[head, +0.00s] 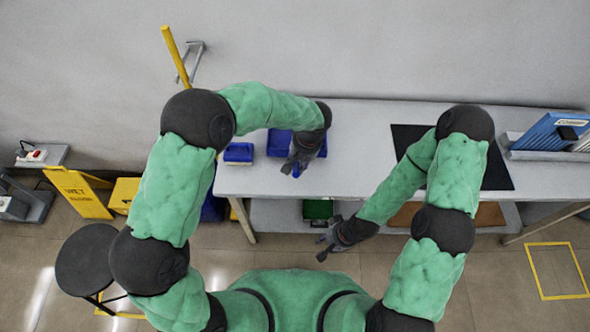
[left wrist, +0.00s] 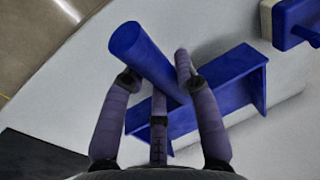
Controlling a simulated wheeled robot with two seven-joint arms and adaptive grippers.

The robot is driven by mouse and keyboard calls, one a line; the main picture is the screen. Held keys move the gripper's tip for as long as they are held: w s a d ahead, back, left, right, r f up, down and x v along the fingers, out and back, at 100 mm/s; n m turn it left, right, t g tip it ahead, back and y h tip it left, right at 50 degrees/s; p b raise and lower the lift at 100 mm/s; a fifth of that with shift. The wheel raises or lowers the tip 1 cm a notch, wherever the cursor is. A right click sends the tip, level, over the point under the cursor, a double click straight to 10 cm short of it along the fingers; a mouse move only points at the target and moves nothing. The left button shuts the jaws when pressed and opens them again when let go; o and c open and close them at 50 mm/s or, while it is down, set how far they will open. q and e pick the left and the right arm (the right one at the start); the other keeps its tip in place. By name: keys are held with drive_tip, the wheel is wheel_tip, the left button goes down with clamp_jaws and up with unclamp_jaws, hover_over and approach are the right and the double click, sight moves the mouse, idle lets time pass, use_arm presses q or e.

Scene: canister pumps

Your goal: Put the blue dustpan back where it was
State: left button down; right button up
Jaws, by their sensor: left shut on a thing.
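The blue dustpan (head: 279,143) is at the left part of the white table, partly hidden by my left arm and hand in the head view. My left gripper (head: 292,168) is shut on its thick round handle. In the left wrist view the handle (left wrist: 142,50) slants between the fingers of the left gripper (left wrist: 165,85), and the wide pan (left wrist: 235,75) lies behind them. I cannot tell whether the pan touches the tabletop. My right gripper (head: 328,243) is open and empty in front of the table edge, below the tabletop.
A small blue object (head: 238,152) stands left of the dustpan. A black mat (head: 408,140) and blue upright panels (head: 545,135) are on the right of the white table (head: 350,170). A lower shelf holds a green item (head: 317,209). A yellow wet-floor sign (head: 80,193) and black stool (head: 90,258) stand left.

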use_arm(q)
drive_tip(key=shift+w+a+f, duration=0.1)
drive_tip(key=shift+a+f, duration=0.2)
drive_tip(key=shift+f, duration=0.05)
drive_tip(key=f, duration=0.2)
drive_tip(key=f+b, duration=0.1)
drive_tip(key=shift+w+a+f, duration=0.1)
drive_tip(key=shift+a+f, duration=0.1)
drive_tip(key=shift+f, duration=0.15)
drive_tip(key=shift+r, duration=0.1)
drive_tip(key=c, duration=0.9)
unclamp_jaws()
drive_tip(key=shift+c, duration=0.2)
wheel_tip(320, 180, up, 12)
drive_tip(key=d+p, duration=0.2)
drive_tip(key=shift+p, duration=0.3)
